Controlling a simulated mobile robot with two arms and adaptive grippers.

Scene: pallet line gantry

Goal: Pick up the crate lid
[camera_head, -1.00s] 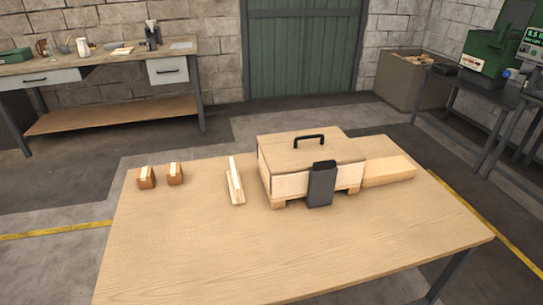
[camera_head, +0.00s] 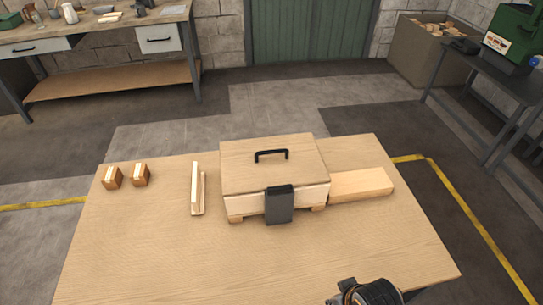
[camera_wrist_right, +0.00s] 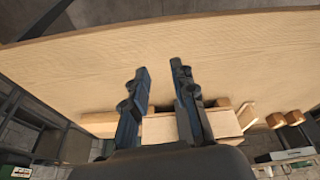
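The crate lid (camera_head: 245,170) is a flat light-wood panel with a black bar handle (camera_head: 271,154) on top. It sits on the low wooden crate (camera_head: 240,205) on the table, and a dark grey plate (camera_head: 279,205) stands upright against the crate's front, reaching the lid's front edge. In the right wrist view the crate (camera_wrist_right: 222,124) shows partly behind my right gripper (camera_wrist_right: 159,70). That gripper's two fingers are apart with nothing between them. Part of my right arm shows at the bottom of the head view, short of the crate. My left gripper is not in view.
On the table (camera_head: 150,250), a light-wood block (camera_head: 362,185) lies right of the crate. An upright wooden piece (camera_head: 195,188) and two small brown blocks (camera_head: 112,177) (camera_head: 140,174) are at the left. The table's front area is clear. A workbench (camera_head: 110,30) stands behind.

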